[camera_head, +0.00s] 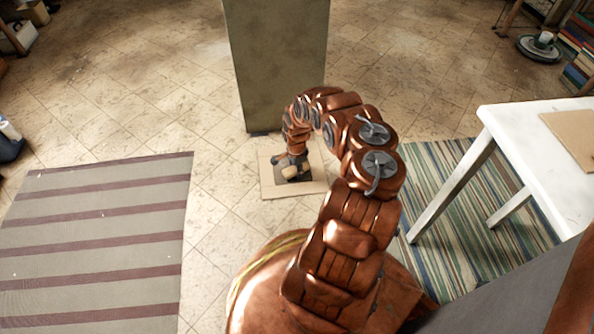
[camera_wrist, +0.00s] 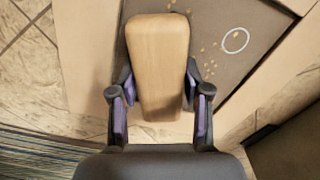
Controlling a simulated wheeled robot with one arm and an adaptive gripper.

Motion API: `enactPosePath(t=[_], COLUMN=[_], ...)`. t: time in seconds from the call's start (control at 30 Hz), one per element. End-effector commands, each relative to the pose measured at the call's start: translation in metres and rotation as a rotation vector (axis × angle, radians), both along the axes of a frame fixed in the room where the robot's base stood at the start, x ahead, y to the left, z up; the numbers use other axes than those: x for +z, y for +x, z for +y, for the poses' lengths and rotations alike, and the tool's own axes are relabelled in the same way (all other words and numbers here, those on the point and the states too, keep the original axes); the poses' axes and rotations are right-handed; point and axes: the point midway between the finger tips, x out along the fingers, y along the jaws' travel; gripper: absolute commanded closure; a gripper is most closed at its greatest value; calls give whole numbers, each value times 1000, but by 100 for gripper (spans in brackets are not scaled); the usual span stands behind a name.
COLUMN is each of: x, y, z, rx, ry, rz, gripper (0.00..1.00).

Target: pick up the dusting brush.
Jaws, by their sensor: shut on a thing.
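My gripper (camera_wrist: 160,112) is shut on a pale wooden block-like thing, which I take to be the dusting brush (camera_wrist: 158,62). Its smooth wooden top faces the wrist camera, and any bristles are hidden beneath. One finger presses on each side of it. I cannot tell whether the brush touches the surface below.
A tall grey-green cabinet (camera_head: 278,60) stands just behind the cardboard. A white table (camera_head: 545,115) stands at the right over a striped green rug (camera_head: 445,205). A grey rug with maroon stripes (camera_head: 95,245) lies at the left. Small tan crumbs (camera_wrist: 207,60) dot the dark patch beside the brush.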

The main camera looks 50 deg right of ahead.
Motion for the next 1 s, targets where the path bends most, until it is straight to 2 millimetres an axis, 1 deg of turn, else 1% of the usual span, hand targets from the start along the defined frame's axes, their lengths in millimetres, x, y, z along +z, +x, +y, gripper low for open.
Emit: enactPosePath(t=[0.03, 0.07, 0.1, 0.27, 0.37, 0.47, 0.57, 0.6, 0.77, 0.97, 1.0], x=[0, 0, 0, 1, 6, 17, 34, 43, 40, 45, 47], y=[0, 0, 0, 0, 0, 0, 0, -1, -13, -30, -33], z=[0, 0, 0, 0, 0, 0, 0, 0, 22, 51, 58], rx=[0, 0, 0, 0, 2, 3, 2, 2, 5, 4, 3], ry=[0, 0, 0, 0, -1, -2, -2, -2, 3, 1, 1], rz=[0, 0, 0, 1, 0, 1, 3, 4, 6, 7, 4], gripper=[91, 96, 98, 98, 98, 98, 98, 98, 98, 98, 98])
